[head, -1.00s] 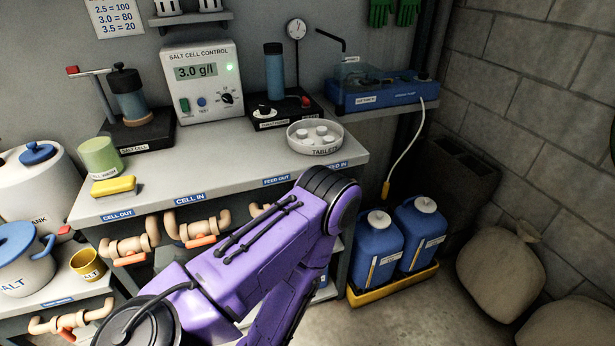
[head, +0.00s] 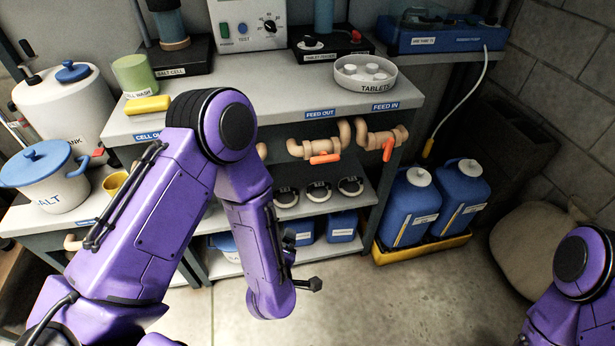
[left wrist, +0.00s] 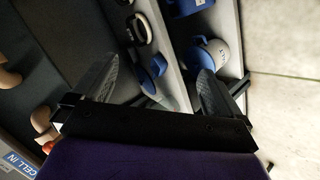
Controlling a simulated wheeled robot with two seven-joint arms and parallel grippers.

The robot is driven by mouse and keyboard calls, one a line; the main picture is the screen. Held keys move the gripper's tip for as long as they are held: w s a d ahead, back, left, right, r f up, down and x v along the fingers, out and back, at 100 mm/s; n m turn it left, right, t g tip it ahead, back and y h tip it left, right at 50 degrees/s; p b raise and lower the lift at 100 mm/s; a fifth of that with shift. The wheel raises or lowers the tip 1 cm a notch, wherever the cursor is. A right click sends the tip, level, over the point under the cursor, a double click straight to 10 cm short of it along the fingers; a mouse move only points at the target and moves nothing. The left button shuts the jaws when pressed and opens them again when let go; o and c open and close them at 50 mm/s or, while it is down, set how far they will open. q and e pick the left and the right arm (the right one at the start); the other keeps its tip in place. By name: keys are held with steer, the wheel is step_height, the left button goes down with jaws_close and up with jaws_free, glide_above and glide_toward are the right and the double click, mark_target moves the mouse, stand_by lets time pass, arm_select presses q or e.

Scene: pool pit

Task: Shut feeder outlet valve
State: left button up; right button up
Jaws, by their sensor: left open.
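The feeder outlet valve (head: 312,149) sits under the FEED OUT label (head: 320,114) on the bench front in the head view. It is a tan pipe with an orange handle (head: 325,158) lying nearly level, along the pipe. My left gripper (head: 312,284) is lower and in front of the shelves, well below the valve and not touching it. In the left wrist view, the left gripper (left wrist: 158,78) shows its two dark fingers wide apart with nothing between them. My right arm shows at the lower right of the head view, but its gripper is out of frame.
The FEED IN valve (head: 382,138) is just right, its orange handle steeply tilted. Shelves below hold black-and-white rings (head: 319,191) and blue containers (head: 342,226). Blue jugs (head: 411,205) stand in a yellow tray (head: 388,257). The floor (head: 400,300) in front is clear.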

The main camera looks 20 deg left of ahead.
arm_select(q)
steer(key=w+d+r+n+t+y+b, duration=0.1)
steer(key=w+d+r+n+t+b, duration=0.3)
steer(key=w+n, duration=0.4)
steer(key=n+t+y+b, duration=0.1)
steer(key=n+y+b, duration=0.45)
steer(key=n, duration=1.15)
glide_toward(326, 160)
steer(key=x, duration=0.8)
steer(key=shift+w+a, duration=0.35)
steer(key=shift+w, duration=0.1)
arm_select(e)
step_height(326, 160, down, 14)
steer(key=shift+f, duration=0.25)
arm_select(q)
steer(key=c, duration=0.9)
steer(key=shift+c, duration=0.2)
